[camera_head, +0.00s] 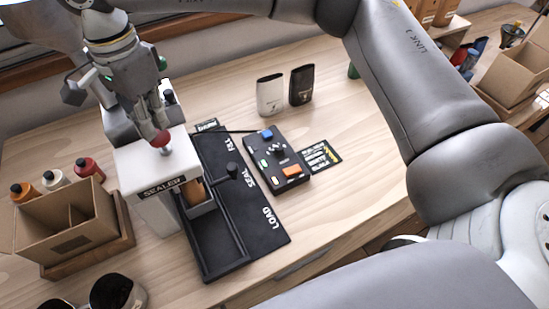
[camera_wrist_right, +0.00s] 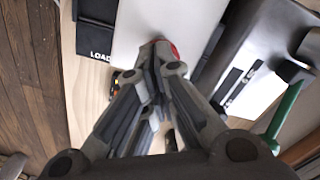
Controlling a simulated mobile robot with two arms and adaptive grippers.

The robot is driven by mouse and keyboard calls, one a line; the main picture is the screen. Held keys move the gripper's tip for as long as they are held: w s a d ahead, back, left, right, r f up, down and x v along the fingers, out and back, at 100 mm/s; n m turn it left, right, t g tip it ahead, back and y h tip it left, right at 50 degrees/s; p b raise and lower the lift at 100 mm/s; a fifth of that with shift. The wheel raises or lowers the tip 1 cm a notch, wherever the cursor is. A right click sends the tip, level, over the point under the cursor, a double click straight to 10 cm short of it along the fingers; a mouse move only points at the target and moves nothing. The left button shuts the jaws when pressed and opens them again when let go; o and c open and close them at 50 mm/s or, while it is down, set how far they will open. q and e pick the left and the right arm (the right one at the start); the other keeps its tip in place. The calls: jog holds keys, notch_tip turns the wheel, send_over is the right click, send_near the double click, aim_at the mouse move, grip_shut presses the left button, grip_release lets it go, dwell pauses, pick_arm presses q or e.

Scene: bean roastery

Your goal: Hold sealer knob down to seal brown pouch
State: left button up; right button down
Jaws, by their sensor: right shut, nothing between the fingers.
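The white sealer (camera_head: 140,160), labelled SEALER, stands at the left of the table in the head view. Its red knob (camera_head: 160,139) is on top. My right gripper (camera_head: 158,130) is shut and empty, with its fingertips right at the knob from above; I cannot tell whether they press it. In the right wrist view, the red knob (camera_wrist_right: 174,49) shows partly behind the fingertips (camera_wrist_right: 156,48). The brown pouch (camera_head: 194,191) is partly visible under the sealer's front, in the black carriage; the rest is hidden. My left gripper is not in view.
A black track (camera_head: 262,222) marked FILL, SEAL and LOAD runs beside the sealer. A control box (camera_head: 276,160) and two pouches, white (camera_head: 270,95) and black (camera_head: 302,85), stand farther right. A divided cardboard box (camera_head: 65,222) and several bottles are at left.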

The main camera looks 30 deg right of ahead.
jog(key=shift+f+b, duration=1.25)
jog(key=shift+f, duration=0.4)
jog(key=shift+r, duration=0.15)
dwell(0.9)
jog(key=shift+r+p, duration=1.7)
jog(key=shift+r, duration=1.3)
jog(key=shift+f, duration=0.1)
